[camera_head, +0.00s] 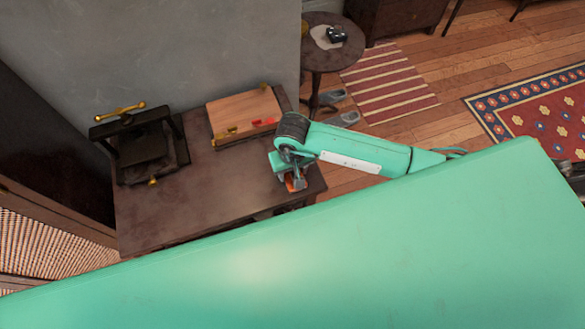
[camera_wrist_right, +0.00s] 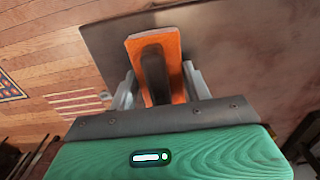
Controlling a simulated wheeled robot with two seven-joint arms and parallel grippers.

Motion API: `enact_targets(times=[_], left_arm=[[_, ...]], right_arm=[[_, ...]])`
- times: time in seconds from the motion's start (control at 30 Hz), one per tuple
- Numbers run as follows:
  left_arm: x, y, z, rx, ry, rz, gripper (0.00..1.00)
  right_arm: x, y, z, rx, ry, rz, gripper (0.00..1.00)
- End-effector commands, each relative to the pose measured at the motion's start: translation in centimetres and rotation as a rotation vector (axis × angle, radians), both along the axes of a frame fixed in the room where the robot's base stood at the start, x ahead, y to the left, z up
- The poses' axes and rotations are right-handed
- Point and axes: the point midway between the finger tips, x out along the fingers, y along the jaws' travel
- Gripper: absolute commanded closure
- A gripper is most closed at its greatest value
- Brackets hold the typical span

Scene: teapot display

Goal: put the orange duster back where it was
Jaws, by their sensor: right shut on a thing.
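The orange duster (camera_wrist_right: 133,52) has a dark handle along its middle and sits between the fingers of my right gripper (camera_wrist_right: 158,88) in the right wrist view. In the head view only a small bit of the orange duster (camera_head: 289,183) shows beneath my right gripper (camera_head: 294,181); the rest is hidden. My right gripper is shut on the duster at the right end of the dark table (camera_head: 185,215). I cannot tell whether the duster touches the tabletop. My left gripper is not in view.
A black press with brass handles (camera_head: 145,145) stands at the table's left. A wooden box or board (camera_head: 245,108) with small red and yellow pieces lies at the back, by the grey wall (camera_head: 200,45). The table's front middle is clear. A round side table (camera_head: 322,60) stands beyond.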

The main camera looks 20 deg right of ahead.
Motion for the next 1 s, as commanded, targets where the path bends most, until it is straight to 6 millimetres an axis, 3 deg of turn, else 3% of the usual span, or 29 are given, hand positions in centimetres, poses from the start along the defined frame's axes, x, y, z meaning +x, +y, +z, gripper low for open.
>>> enact_targets(times=[0.33,0.37,0.43,0.47,0.83,1.0], left_arm=[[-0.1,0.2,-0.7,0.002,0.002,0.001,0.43],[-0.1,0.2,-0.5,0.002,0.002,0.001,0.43],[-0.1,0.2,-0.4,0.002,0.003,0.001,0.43],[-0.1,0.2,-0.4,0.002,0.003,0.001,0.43],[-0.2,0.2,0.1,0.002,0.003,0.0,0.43],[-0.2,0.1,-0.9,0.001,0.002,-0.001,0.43]], right_arm=[[0.1,0.0,-0.5,0.0,-0.002,0.0,0.72],[0.0,0.0,-0.3,0.0,-0.001,0.0,0.45],[0.0,0.0,-0.3,0.0,-0.001,0.0,0.31],[0.0,0.0,-0.3,0.0,-0.001,0.0,0.29],[0.0,0.0,0.2,0.001,0.0,-0.001,0.29],[0.2,0.0,2.4,-0.001,-0.006,0.002,0.29]])
